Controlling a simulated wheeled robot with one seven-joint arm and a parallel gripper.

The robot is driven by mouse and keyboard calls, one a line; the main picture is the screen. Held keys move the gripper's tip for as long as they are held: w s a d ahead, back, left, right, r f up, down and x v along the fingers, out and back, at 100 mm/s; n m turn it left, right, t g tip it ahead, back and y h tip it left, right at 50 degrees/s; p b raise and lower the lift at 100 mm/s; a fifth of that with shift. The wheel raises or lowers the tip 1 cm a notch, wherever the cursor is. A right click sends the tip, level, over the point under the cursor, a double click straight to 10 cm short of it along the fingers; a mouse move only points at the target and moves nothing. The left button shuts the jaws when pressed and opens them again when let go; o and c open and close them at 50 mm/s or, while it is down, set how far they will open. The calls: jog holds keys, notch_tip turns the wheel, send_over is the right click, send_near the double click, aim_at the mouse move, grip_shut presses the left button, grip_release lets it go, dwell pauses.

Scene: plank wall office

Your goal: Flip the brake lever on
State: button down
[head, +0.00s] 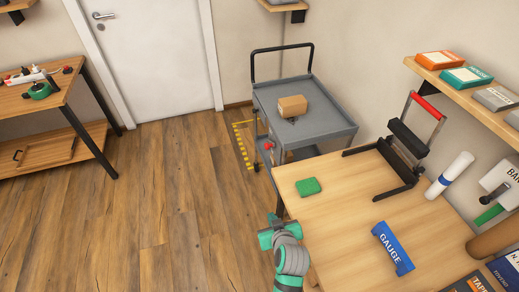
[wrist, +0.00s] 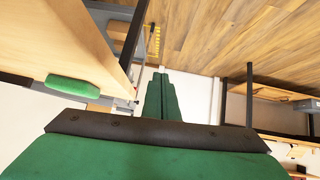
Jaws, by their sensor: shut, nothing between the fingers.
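A small red-knobbed lever (head: 268,146) sits on the near left side of the grey cart (head: 335,121). It looks like the brake lever, but it is too small to tell its position. My gripper (head: 268,237) is in front of the cart, beside the left edge of the wooden table, apart from the lever. In the wrist view my gripper (wrist: 160,78) shows two green fingers together, with nothing between them.
A cardboard box (head: 292,105) lies on the cart. The floor (head: 170,200) to the left is clear.

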jog(key=s+a+m+t+h, duration=0.2)
jog(key=s+m+t, duration=0.15)
jog(key=s, duration=2.05)
jog(key=s+a+r+t, duration=0.2)
jog(key=s+r, duration=0.6)
jog(key=r, duration=0.1)
jog(key=shift+s, duration=0.25)
jog(key=shift+w+a+r, duration=0.1)
jog(key=shift+w, duration=0.1)
